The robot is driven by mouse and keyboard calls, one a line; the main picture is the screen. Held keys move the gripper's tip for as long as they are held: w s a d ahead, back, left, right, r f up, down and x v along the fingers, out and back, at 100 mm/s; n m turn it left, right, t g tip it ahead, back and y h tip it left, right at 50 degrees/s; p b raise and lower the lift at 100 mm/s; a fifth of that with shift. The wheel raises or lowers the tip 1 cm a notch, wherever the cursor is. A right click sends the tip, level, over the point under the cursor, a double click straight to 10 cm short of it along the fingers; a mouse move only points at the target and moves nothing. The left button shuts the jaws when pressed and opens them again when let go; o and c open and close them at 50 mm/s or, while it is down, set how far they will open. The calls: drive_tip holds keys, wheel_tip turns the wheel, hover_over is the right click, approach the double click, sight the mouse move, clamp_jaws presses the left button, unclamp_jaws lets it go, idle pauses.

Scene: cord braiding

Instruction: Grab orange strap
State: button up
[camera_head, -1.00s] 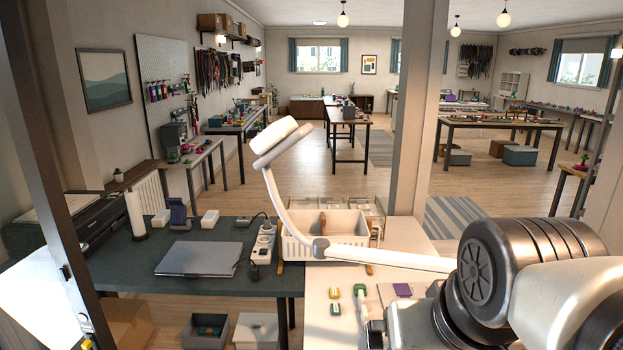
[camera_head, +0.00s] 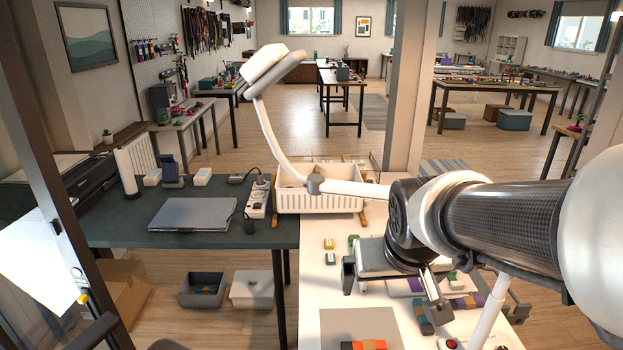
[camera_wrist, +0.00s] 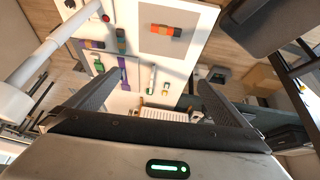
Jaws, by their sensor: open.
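A banded strap piece with orange sections (camera_head: 374,345) lies on a grey mat (camera_head: 360,322) at the near edge of the white table, partly cut off by the frame. The same piece shows in the wrist view (camera_wrist: 163,30), at the top. A second teal and orange banded piece (camera_head: 424,325) lies to its right. My gripper (camera_head: 393,290) hangs above the white table, jaws apart and empty. In the wrist view its fingers (camera_wrist: 155,78) are spread, with the strap pieces beyond them.
The dark desk to the left holds a closed laptop (camera_head: 192,214) and a power strip (camera_head: 257,197).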

drive_tip(key=g+b, duration=0.1)
drive_tip(key=b, duration=0.1)
approach(364, 345)
drive_tip(key=f+b, duration=0.1)
drive_tip(key=b, duration=0.2)
drive_tip(key=f+b, duration=0.1)
drive_tip(key=b, duration=0.2)
drive_tip(key=shift+w+d+f+y+b, duration=0.15)
drive_tip(key=shift+d+y+b, duration=0.15)
drive_tip(key=shift+y+b, duration=0.1)
drive_tip(key=shift+w+b+x, duration=0.15)
drive_tip(key=shift+b+x, duration=0.5)
drive_tip(key=shift+x, duration=0.85)
drive_tip(key=shift+w+b+x, duration=0.1)
drive_tip(key=shift+b+x, duration=0.5)
drive_tip(key=shift+x, duration=0.95)
drive_tip(key=shift+d, duration=0.1)
